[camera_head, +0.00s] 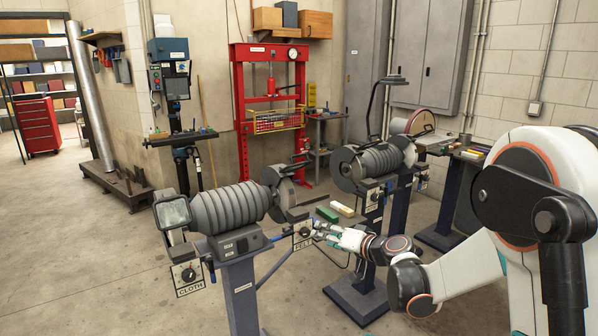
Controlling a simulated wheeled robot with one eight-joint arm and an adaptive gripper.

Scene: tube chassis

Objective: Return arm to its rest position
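My white and dark grey arm (468,271) reaches in from the right, bent low, with its wrist towards the middle of the picture. My gripper (322,233) is at its far end, beside the plate marked FELT on the nearer grinding machine. It is small here and partly merges with the machine behind it, so I cannot tell how its fingers stand or whether it holds anything.
The near polishing machine (231,208) on a blue stand is left of my gripper; a second machine (375,163) stands behind. A green block (327,214) and a cream block (342,209) are close by. A red press (240,95) stands further back. The floor at left is clear.

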